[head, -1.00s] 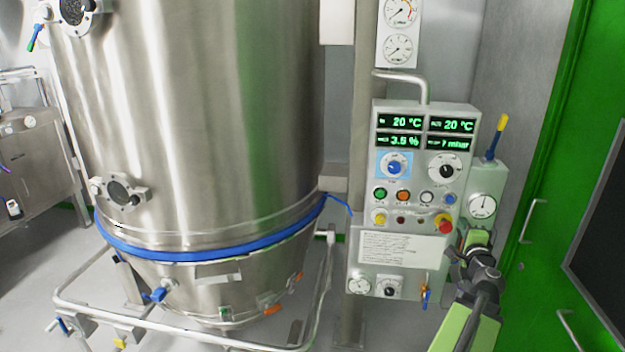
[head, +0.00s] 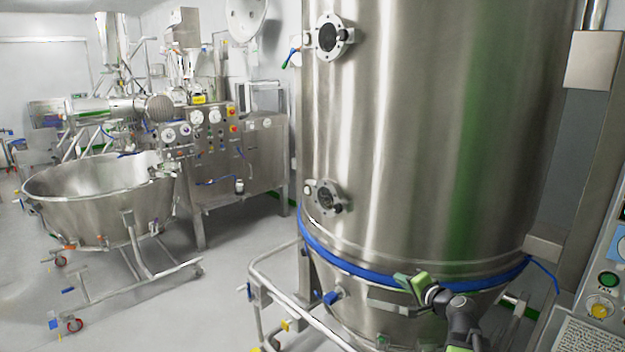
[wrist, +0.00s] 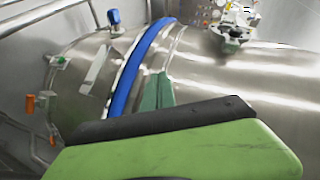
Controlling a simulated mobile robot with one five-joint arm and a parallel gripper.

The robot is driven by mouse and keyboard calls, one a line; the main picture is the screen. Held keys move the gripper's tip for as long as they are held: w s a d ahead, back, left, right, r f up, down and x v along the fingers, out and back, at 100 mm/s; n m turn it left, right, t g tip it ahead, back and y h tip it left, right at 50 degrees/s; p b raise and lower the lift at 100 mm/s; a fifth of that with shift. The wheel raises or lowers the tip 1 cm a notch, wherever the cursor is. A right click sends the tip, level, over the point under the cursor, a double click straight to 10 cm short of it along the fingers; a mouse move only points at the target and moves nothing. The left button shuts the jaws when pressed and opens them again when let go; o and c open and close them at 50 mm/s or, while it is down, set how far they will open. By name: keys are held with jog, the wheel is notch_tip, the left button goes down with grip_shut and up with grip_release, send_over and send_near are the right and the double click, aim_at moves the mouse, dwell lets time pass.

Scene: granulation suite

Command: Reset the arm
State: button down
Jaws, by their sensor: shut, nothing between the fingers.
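My gripper (head: 412,284) has green fingers and is in front of the lower part of the large steel vessel (head: 420,130), near its blue band (head: 375,268). It is shut with nothing between the fingers. In the wrist view my gripper (wrist: 160,100) shows as a large green and black part in front, with the vessel (wrist: 260,75) and blue band (wrist: 140,60) behind it, tilted. Part of my dark arm shows at the bottom right of the head view. I cannot tell the exact gap between gripper and vessel.
A tubular frame (head: 268,285) surrounds the vessel's base. The control panel (head: 600,305) is cut off at the right edge. A steel bowl on a wheeled stand (head: 100,195) and a steel machine cabinet (head: 235,160) stand at the left. Floor (head: 215,310) between bowl and vessel is clear.

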jog(key=s+a+f+n+g+y, duration=0.1)
jog(key=s+a+f+n+g, duration=0.15)
jog(key=a, duration=0.55)
jog(key=s+a+f+n+g, duration=0.2)
jog(key=a+f+n+g, duration=0.15)
jog(key=a, duration=0.45)
jog(key=s+a+f+n+g+y, duration=0.1)
jog(key=s+a+f+n+g, duration=0.2)
jog(key=a, duration=0.5)
jog(key=s+d+f+n+g+h, duration=0.1)
jog(key=s+d+f+g+h, duration=0.4)
jog(key=s, duration=0.5)
notch_tip(320, 180, down, 2)
jog(key=d, duration=0.3)
jog(key=shift+s+f+n+h, duration=0.2)
jog(key=shift+n+h, duration=0.2)
jog(key=shift+d, duration=0.1)
